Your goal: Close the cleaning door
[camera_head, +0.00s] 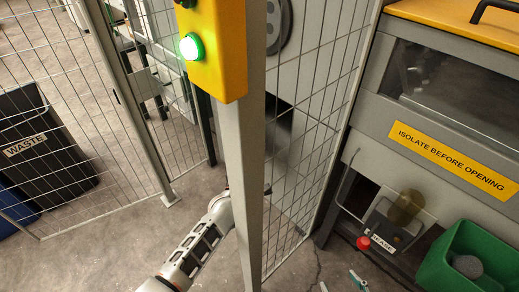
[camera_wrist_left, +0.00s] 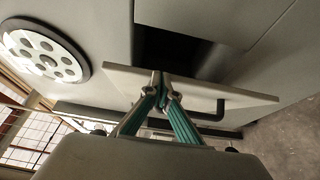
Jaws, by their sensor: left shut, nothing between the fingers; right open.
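The cleaning door, a pale grey panel (camera_wrist_left: 245,96) with a black bar handle (camera_wrist_left: 208,112), stands open in the left wrist view, with a dark opening (camera_wrist_left: 170,48) beyond it. My left gripper (camera_wrist_left: 165,88), with teal fingers, is shut and empty, its tips at the panel's edge; I cannot tell whether they touch. In the head view my left arm (camera_head: 205,240) reaches behind the grey post, which hides its gripper and the door. My right gripper (camera_head: 338,279) is open at the bottom edge of the head view, only its teal fingertips showing.
A grey post (camera_head: 250,170) with a yellow box (camera_head: 215,50) and lit green button stands mid-view. Mesh fencing (camera_head: 310,110) runs beside it. At right are a machine with a yellow warning label (camera_head: 455,158) and a green bin (camera_head: 440,262). A black waste bin (camera_head: 45,150) stands left.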

